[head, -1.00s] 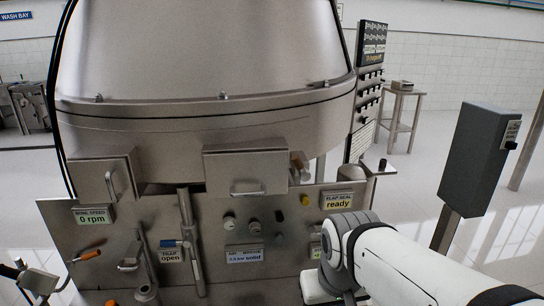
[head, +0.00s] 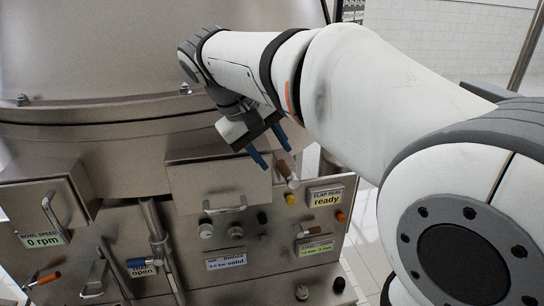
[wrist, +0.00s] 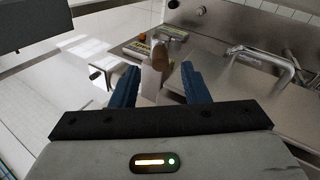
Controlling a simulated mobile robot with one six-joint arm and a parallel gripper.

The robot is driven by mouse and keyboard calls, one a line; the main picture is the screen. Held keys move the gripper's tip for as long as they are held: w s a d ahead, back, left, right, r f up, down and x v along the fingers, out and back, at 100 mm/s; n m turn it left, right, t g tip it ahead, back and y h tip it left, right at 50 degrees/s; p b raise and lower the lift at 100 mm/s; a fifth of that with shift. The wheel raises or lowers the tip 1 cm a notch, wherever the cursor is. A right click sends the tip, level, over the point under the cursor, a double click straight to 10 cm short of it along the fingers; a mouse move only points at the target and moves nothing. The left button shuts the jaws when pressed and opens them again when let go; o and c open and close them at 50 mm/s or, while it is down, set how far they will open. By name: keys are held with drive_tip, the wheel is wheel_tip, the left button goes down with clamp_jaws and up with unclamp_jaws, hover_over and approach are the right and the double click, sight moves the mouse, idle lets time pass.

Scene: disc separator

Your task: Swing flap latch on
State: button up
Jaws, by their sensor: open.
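The flap latch (head: 285,171) is a short lever with a brown grip on a pale metal arm, at the right end of the steel flap box (head: 196,180). My gripper (head: 270,148) is open, its blue fingers pointing down just above and beside the latch in the head view. In the wrist view the brown latch grip (wrist: 158,56) shows between the two fingertips (wrist: 161,72), with room on both sides. I cannot tell whether the fingers reach around it. The "FLAP SEAL ready" label (head: 326,199) is right of the latch.
Knobs (head: 206,228) and a flap handle (head: 229,209) stick out of the panel. The large bowl housing (head: 110,60) rises behind.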

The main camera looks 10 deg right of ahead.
sight(279, 163)
drive_tip(key=shift+x, duration=2.25)
drive_tip(key=shift+c, duration=0.3)
clamp_jaws()
